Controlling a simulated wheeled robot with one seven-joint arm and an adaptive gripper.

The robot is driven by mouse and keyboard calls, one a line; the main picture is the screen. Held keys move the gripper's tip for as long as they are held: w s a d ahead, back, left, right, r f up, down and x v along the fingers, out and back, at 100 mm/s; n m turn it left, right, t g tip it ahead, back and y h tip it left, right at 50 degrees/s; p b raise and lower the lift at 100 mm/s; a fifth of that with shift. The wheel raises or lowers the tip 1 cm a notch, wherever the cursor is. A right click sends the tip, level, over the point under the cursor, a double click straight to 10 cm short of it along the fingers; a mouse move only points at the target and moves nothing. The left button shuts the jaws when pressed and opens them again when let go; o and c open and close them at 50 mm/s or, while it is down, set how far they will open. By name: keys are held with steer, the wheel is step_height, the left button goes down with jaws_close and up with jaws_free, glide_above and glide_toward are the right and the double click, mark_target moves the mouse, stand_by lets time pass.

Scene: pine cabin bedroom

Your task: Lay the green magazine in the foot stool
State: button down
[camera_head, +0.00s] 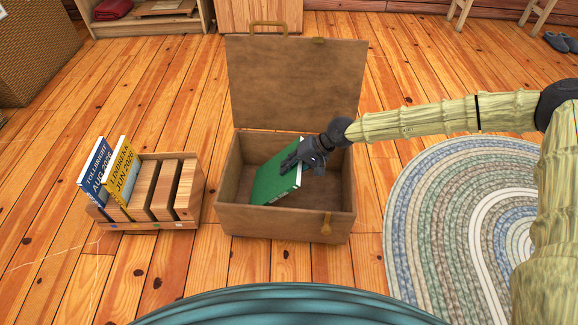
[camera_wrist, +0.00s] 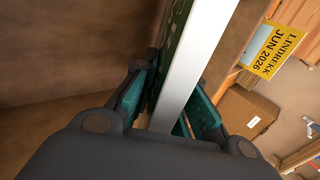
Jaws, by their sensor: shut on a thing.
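The green magazine (camera_head: 277,181) is inside the open wooden foot stool (camera_head: 285,220), tilted, with its lower part down in the box. My gripper (camera_head: 305,156) is shut on the upper right edge of the magazine. In the wrist view, the magazine's pale page edge (camera_wrist: 190,65) runs between my gripper's two teal-padded fingers (camera_wrist: 172,105). The foot stool's lid (camera_head: 295,85) stands raised at the back. I cannot tell whether the magazine touches the stool's floor.
A slotted wooden rack (camera_head: 165,190) stands left of the stool, holding a blue magazine (camera_head: 96,172) and a yellow magazine (camera_head: 122,170). A braided oval rug (camera_head: 425,215) lies on the right. A shelf (camera_head: 150,25) stands at the back left. Bare floor surrounds the stool.

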steer(key=c, duration=1.4)
jaws_free()
steer(key=shift+o, duration=0.2)
steer(key=v, duration=1.2)
